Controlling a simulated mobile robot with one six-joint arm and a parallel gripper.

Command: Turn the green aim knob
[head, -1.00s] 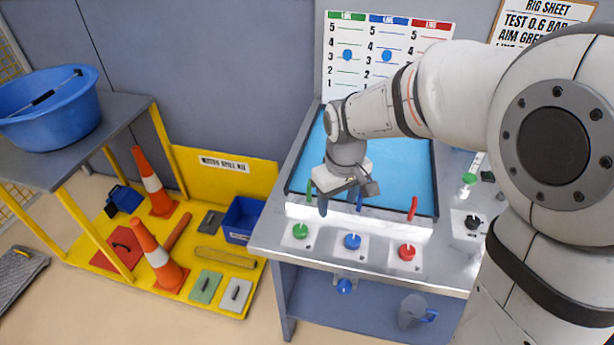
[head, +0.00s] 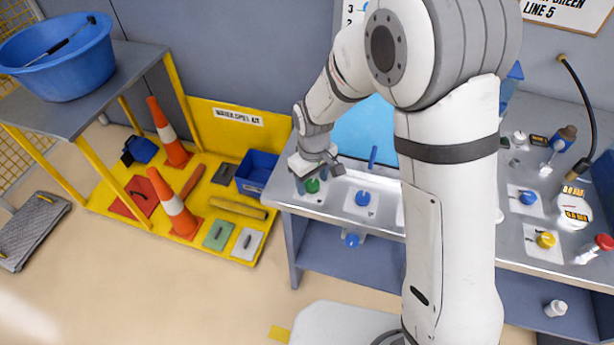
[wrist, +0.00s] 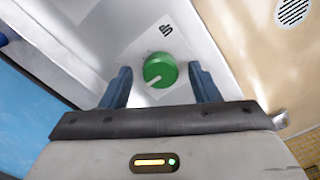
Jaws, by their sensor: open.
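The green aim knob (wrist: 159,69) is a round knob with a white pointer line, on a white plate at the bench's front edge. In the wrist view it sits between the two blue fingers of my gripper (wrist: 160,76), with a gap on each side. My gripper is open, and its fingers straddle the knob apart from it. In the head view my gripper (head: 313,183) is right over the green knob (head: 312,187), which is partly hidden by the fingers and wrist.
A blue knob (head: 362,198) is on the plate to the right. The blue tank (head: 365,135) lies behind. My arm hides the bench's middle.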

